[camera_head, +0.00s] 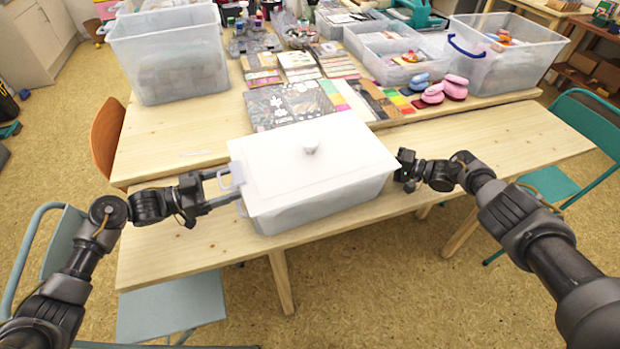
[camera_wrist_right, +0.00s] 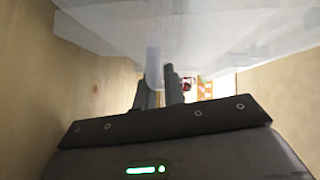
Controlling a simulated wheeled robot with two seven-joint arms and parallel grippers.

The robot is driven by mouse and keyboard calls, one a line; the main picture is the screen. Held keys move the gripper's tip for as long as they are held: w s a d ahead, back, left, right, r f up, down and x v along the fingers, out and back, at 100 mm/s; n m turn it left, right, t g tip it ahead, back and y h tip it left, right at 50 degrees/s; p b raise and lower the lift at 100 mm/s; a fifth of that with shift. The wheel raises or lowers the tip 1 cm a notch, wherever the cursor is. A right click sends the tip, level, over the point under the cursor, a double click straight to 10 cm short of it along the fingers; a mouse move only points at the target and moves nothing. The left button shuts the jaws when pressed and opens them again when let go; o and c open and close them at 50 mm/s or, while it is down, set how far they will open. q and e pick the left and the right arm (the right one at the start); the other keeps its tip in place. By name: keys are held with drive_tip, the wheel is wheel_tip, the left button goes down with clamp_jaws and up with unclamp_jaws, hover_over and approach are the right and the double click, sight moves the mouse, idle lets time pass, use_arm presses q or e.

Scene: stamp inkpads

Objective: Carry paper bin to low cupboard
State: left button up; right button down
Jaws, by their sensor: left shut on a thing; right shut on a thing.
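The paper bin (camera_head: 310,185) is a white translucent box with a flat lid and a round knob. It is over the front of the wooden table; I cannot tell whether it rests on it or is held just above. My left gripper (camera_head: 226,187) is shut on the handle at its left end. My right gripper is at its right end, its fingers mostly hidden in the head view. In the right wrist view, my right gripper (camera_wrist_right: 161,88) is shut on the bin's pale handle (camera_wrist_right: 153,64). A pale cupboard (camera_head: 40,40) stands at the far upper left.
The table (camera_head: 180,255) carries clear tubs (camera_head: 170,60) (camera_head: 500,60), paper sheets (camera_head: 290,103) and pink stamps (camera_head: 440,90) behind the bin. A teal chair (camera_head: 560,180) is right, a pale blue one (camera_head: 175,305) front left, and an orange chair (camera_head: 107,135) left.

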use_arm(q)
drive_tip(key=c, duration=0.6)
drive_tip(key=shift+c, duration=0.2)
idle(0.4)
drive_tip(key=shift+w+r, duration=0.1)
drive_tip(key=shift+r, duration=0.1)
